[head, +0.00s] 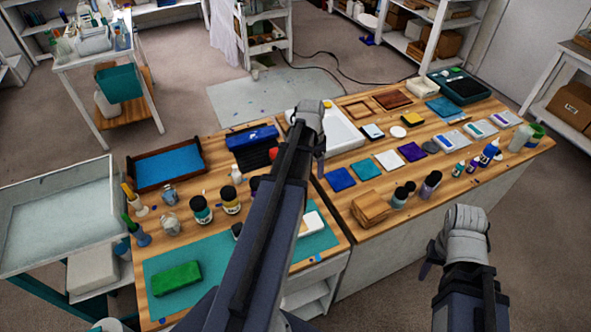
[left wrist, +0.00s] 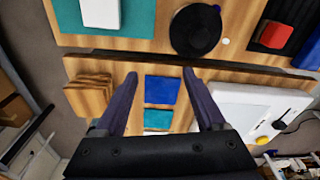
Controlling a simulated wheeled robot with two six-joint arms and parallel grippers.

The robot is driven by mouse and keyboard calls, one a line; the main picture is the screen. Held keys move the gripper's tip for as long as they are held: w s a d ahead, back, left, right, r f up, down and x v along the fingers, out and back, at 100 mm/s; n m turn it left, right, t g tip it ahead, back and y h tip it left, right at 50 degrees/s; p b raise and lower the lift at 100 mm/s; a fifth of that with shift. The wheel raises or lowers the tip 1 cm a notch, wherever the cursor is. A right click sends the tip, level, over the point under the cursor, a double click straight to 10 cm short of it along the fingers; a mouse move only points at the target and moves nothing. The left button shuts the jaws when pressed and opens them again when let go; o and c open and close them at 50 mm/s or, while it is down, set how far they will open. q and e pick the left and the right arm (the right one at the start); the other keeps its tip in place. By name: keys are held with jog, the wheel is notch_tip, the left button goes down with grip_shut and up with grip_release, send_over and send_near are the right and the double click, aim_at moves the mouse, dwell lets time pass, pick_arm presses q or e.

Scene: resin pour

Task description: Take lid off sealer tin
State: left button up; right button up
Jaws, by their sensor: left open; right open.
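I cannot tell for sure which thing is the sealer tin. Several dark lidded jars stand on the left bench, one with a green label (head: 201,210) and one with a yellow label (head: 230,200). In the left wrist view a round black thing (left wrist: 195,30) lies near the bench edge; my arm mostly hides that spot in the head view. My left gripper (left wrist: 160,76) is open and empty above the right bench, over a blue tile (left wrist: 160,90). My right gripper (head: 428,264) is mostly hidden beside my right arm, off the front of the right bench.
A green block (head: 176,278) lies on the teal mat (head: 225,272). A wooden stack (head: 371,208), dark bottles (head: 430,184) and colored tiles (head: 411,151) crowd the right bench. A narrow gap separates the benches.

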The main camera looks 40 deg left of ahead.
pick_arm(q)
jog(key=a, duration=0.2)
jog(key=a+r, duration=0.1)
jog(key=a, duration=0.1)
jog(key=s+a+r+p, duration=0.1)
jog(key=a, duration=0.2)
jog(key=shift+a, duration=0.35)
jog(key=f+b, duration=0.5)
jog(key=d+f+b, duration=0.1)
jog(key=f+b, duration=0.2)
jog(key=shift+w, duration=0.1)
pick_arm(e)
notch_tip(320, 180, down, 6)
pick_arm(q)
jog(key=shift+r, duration=0.1)
jog(key=shift+c, duration=0.4)
grip_shut()
